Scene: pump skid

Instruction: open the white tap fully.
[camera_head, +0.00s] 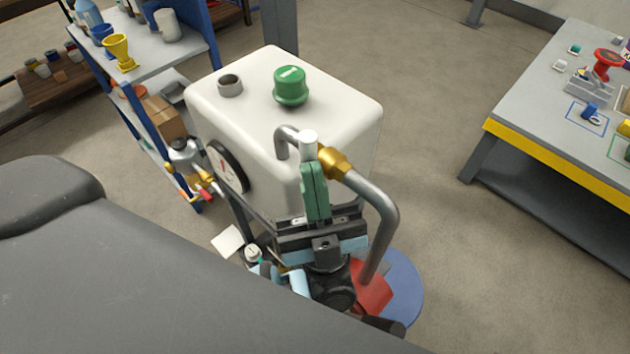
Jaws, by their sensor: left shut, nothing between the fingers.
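The white tap (308,139) shows as a small white piece at the grey pipe beside a brass fitting (335,163), in front of the white tank. My left gripper (313,168) points up at it with its green fingers together and nothing between them. The fingertips are right at the lower end of the white piece in the picture. I cannot tell whether they touch it. The fingers hide the lower part of the tap, so its turn position is unclear. My right gripper is not in view.
The white tank (350,110) has a green cap (290,86) and a gauge (227,167). The grey pipe (383,215) bends down close to the right of my gripper. A blue shelf (210,30) stands at left, a workbench (540,95) at right. The floor between is clear.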

